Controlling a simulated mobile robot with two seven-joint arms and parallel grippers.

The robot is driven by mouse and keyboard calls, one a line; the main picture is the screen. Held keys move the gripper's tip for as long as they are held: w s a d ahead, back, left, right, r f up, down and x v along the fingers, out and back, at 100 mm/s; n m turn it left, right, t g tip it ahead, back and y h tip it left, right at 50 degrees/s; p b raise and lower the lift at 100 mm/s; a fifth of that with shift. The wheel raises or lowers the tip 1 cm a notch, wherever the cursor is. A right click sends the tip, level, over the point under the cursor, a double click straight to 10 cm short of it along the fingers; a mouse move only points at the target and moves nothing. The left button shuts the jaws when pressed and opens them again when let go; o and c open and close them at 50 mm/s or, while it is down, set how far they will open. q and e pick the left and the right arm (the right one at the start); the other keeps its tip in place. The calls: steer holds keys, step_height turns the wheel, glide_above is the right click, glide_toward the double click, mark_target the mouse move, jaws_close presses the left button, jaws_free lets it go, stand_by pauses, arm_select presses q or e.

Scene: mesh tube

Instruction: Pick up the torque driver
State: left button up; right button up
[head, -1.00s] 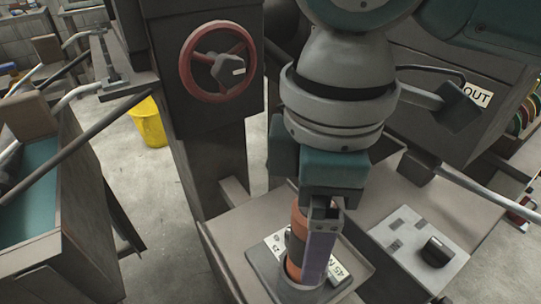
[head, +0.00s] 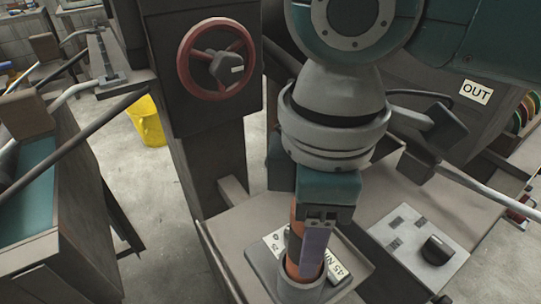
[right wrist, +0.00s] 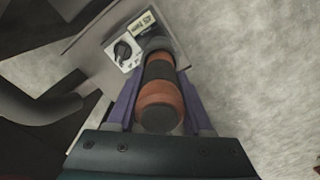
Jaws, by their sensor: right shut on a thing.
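The torque driver (head: 293,241) has an orange and dark handle and stands upright in a round holder (head: 301,287) on a small shelf. My right gripper (head: 315,262) is above the shelf with its fingers pointing down around the driver. In the right wrist view the driver's handle (right wrist: 161,100) lies between the two purple-grey fingers (right wrist: 161,110), which are shut on it. The driver's lower end is hidden in the holder. My left gripper is not in view.
A plate marked 45 (head: 339,272) lies beside the holder. A panel with a black knob (head: 437,250) is to the right. A red handwheel (head: 217,58) is on the column behind. A yellow bucket (head: 147,121) stands on the floor at left.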

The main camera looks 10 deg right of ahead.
jaws_close()
steer(key=shift+r, duration=0.15)
